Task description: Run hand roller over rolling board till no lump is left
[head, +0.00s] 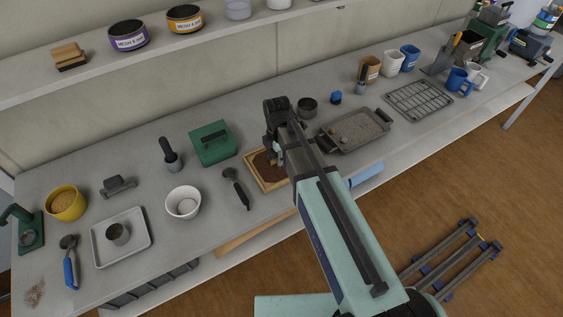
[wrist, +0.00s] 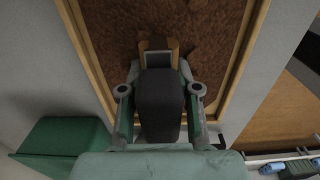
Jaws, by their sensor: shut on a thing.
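The rolling board (head: 252,173) is a wood-rimmed tray of dark brown soil on the bench, partly hidden by my arm in the head view. In the wrist view, its wooden rim (wrist: 92,62) frames the soil (wrist: 205,40). The soil surface looks mottled; I cannot tell lumps from loose grains. My gripper (head: 273,154) is over the board. In the wrist view, my gripper (wrist: 160,100) is shut on the dark handle of the hand roller (wrist: 159,105). A tan part shows beyond the handle over the soil. Whether the roller touches the soil is hidden.
A green box (head: 212,144) stands left of the board, with a black-handled tool (head: 236,187) in front of it. A white bowl (head: 183,203) stands further left.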

